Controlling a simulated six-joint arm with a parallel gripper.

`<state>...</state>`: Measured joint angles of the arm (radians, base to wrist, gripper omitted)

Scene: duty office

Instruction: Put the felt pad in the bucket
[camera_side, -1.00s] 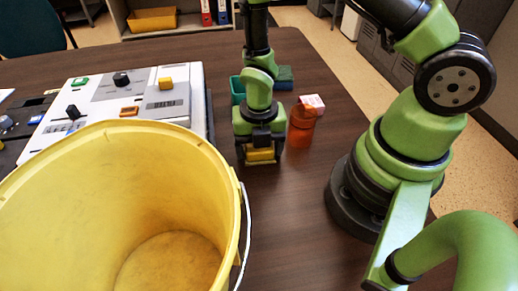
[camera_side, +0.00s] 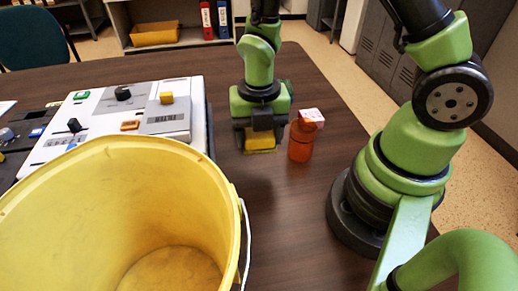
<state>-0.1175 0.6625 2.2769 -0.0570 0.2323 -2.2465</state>
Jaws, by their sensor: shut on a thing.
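A yellow piece that looks like the felt pad (camera_side: 261,142) shows at the tips of my gripper (camera_side: 260,136). My gripper points down and is shut on it, and the fingers hide part of it. I cannot tell whether the pad touches the table or hangs just above it. The large yellow bucket (camera_side: 140,185) stands open at the front left with its inside and part of its floor in view. Its wire handle (camera_side: 246,240) hangs at the right side. My gripper is behind and to the right of the bucket, outside its rim.
An orange bottle (camera_side: 300,143) stands close to the right of my gripper, with a pink-and-white block (camera_side: 312,116) by its top. A white control panel (camera_side: 130,105) lies at the left. Green items behind my gripper are mostly hidden. Table right of the bucket is clear.

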